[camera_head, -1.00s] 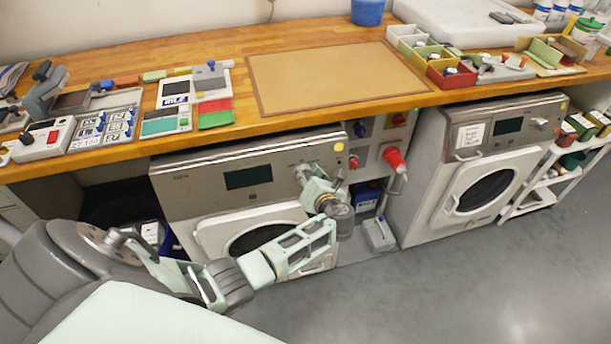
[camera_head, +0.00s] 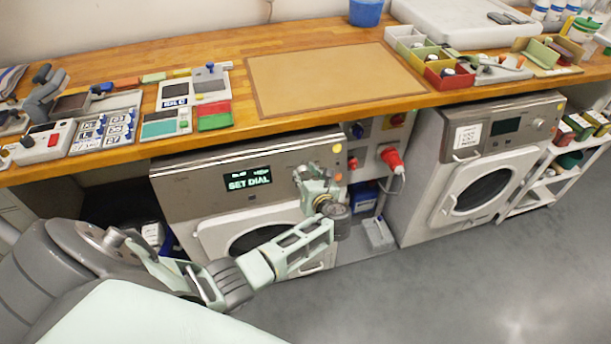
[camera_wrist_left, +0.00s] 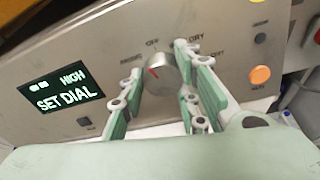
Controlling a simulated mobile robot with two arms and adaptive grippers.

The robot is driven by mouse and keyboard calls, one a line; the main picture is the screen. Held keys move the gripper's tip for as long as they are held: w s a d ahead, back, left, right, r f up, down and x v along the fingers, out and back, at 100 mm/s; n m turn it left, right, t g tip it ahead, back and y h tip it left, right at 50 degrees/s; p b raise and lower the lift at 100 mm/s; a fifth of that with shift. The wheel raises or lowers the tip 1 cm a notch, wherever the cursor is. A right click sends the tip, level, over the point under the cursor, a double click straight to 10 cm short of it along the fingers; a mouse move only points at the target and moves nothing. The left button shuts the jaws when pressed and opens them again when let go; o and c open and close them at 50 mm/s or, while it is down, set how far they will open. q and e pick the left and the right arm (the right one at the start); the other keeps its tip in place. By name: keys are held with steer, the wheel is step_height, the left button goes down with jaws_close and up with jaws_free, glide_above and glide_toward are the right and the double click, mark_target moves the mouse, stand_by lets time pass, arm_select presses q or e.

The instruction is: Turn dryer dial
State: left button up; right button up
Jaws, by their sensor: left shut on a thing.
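The left dryer (camera_head: 200,180) stands under the workbench, and its display (camera_head: 249,180) is lit and reads "SET DIAL". In the left wrist view the display (camera_wrist_left: 61,92) also shows "HIGH". The dryer dial (camera_wrist_left: 160,74) is a round metal knob with a red mark pointing up and left, between the labels around it. My left gripper (camera_head: 312,176) is at the dryer's panel, and in the left wrist view its green fingers (camera_wrist_left: 158,85) are on both sides of the dial, shut on it. My right gripper is out of view.
An orange button (camera_wrist_left: 260,75) is right of the dial. The wooden workbench (camera_head: 180,60) above holds trays and devices. A red plug (camera_head: 391,157) sticks out right of the dryer, and a second dryer (camera_head: 435,170) stands further right. The grey floor (camera_head: 420,290) in front is clear.

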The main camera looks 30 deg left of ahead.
arm_select(q)
steer(key=shift+s+a+f+n+h, duration=0.15)
steer(key=shift+n, duration=0.95)
steer(key=shift+s+a+f+n+h, duration=0.1)
steer(key=shift+s+a+n+h, duration=0.05)
steer(key=shift+n, duration=0.95)
steer(key=shift+f, duration=0.1)
steer(key=o, duration=1)
steer(key=shift+s, duration=0.15)
steer(key=shift+w+d, duration=0.15)
steer(key=shift+w, duration=0.05)
steer(key=shift+s+d+r, duration=0.15)
steer(key=shift+d+r, duration=0.1)
steer(key=v, duration=1.1)
steer(key=shift+s+d, duration=0.1)
steer(key=shift+s, duration=0.1)
